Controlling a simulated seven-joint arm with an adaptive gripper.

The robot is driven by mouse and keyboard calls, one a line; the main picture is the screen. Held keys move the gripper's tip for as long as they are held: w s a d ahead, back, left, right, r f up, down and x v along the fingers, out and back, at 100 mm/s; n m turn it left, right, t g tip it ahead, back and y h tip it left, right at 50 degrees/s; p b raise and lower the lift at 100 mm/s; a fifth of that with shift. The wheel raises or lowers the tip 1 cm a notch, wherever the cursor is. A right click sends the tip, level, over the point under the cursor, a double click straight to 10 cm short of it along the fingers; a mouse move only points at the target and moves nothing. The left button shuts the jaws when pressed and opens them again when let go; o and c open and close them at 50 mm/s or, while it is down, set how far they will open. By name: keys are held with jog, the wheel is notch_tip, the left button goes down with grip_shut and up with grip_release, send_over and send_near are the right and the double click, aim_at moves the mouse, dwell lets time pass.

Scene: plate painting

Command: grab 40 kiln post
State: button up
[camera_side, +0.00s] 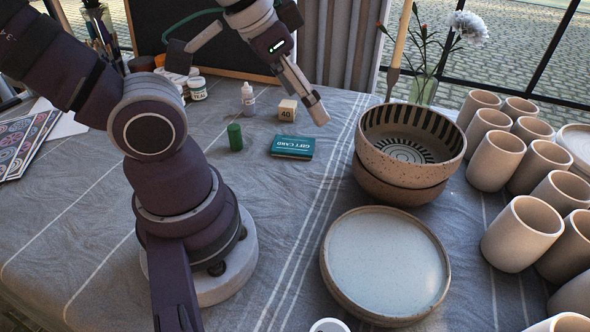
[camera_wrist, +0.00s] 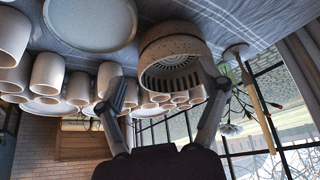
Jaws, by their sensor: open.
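The kiln post is a small pale wooden-looking block marked 40 (camera_side: 287,110), standing on the cloth near the middle back of the table in the side view. The wrist view does not show it. My gripper (camera_side: 304,95) is in the air near the block, with a finger reaching down to its right in the side view. In the wrist view my gripper (camera_wrist: 162,82) has its two fingers spread, with nothing held between them. It faces the bowls and cups there.
A green cylinder (camera_side: 235,137), a teal gift card box (camera_side: 293,146) and a dropper bottle (camera_side: 248,98) are close to the block. Stacked bowls (camera_side: 400,187), a plate (camera_side: 335,280) and several cups (camera_side: 495,160) fill the right side. A candle and flower vase (camera_side: 423,91) stand behind.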

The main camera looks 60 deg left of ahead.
jog(key=n+g+y, duration=0.3)
jog(key=n, duration=0.7)
send_over(287, 105)
jog(key=s+d, duration=0.2)
jog(key=s, duration=0.1)
notch_tip(287, 105, down, 11)
jog(key=shift+y, duration=0.3)
jog(key=x, duration=0.6)
jog(key=w+x, duration=0.1)
jog(key=x, duration=0.2)
jog(key=shift+d+f, duration=0.25)
jog(key=shift+d, duration=0.1)
jog(key=shift+c, duration=0.4)
jog(key=c, duration=1.2)
